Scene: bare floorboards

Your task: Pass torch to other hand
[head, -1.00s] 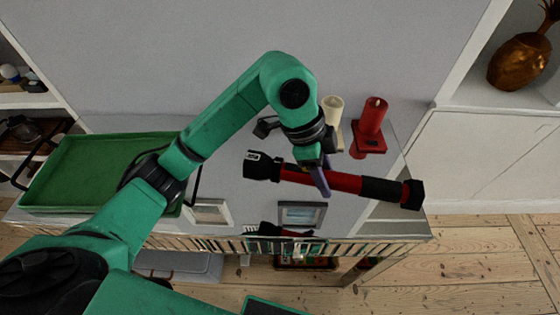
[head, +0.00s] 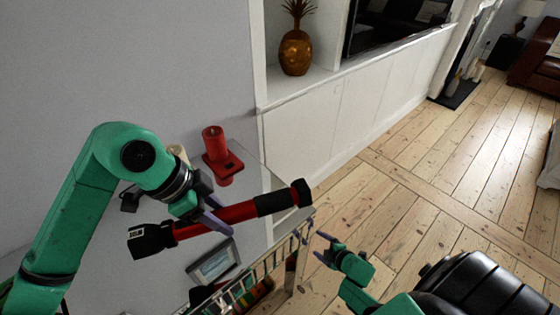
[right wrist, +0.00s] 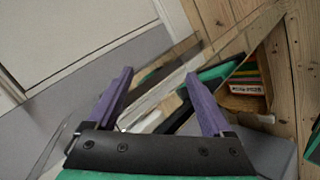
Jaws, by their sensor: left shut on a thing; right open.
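The torch (head: 240,212) is red with a black head at its left end and a black grip at its right end. My left gripper (head: 220,216) is shut around its red middle and holds it tilted above the glass-topped cabinet, right end higher. My right gripper (head: 322,248) is open and empty, right of and below the torch's grip end, apart from it. In the right wrist view, its two purple fingers (right wrist: 158,78) stand wide apart; I cannot make out the torch there.
A red candle on a red holder (head: 213,145) and a partly hidden cream candle (head: 178,153) stand behind the torch. A picture frame (head: 213,260) is on the cabinet below it. A golden pineapple (head: 296,52) sits in a wall niche. The floorboards (head: 430,190) at right are clear.

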